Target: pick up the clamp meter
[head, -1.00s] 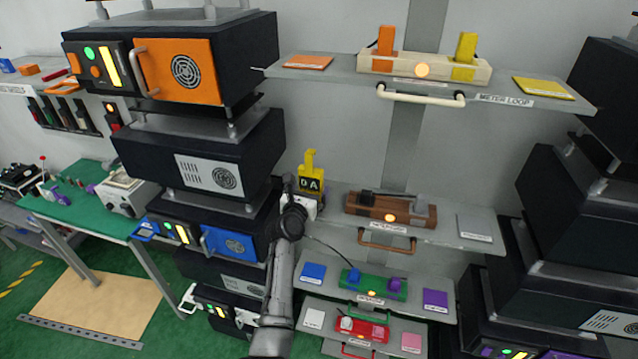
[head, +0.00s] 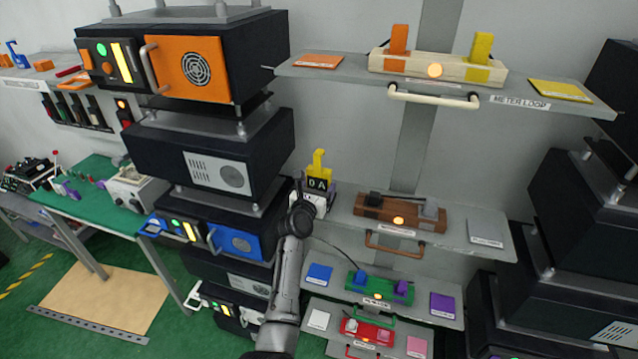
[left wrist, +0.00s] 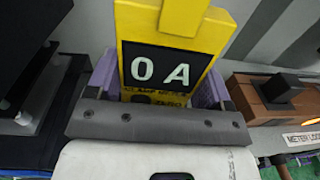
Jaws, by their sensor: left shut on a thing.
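The clamp meter (head: 319,170) is yellow with a black display reading "0 A". In the head view it stands upright at the left end of the middle shelf, in front of the grey wall. My left gripper (head: 312,197) is at its lower part, shut on it. In the left wrist view the clamp meter (left wrist: 165,62) sits between the purple finger pads of my left gripper (left wrist: 158,88). Its top runs out of that view, and its lower end is partly hidden by the gripper. I cannot tell whether it touches the shelf. My right gripper is not in view.
The middle shelf (head: 470,222) holds a brown lever fixture (head: 400,213) right of the meter. Above is a shelf with a cream fixture (head: 437,68); below are green (head: 380,285) and red (head: 368,330) fixtures. A stack of black units (head: 210,150) stands close on the left.

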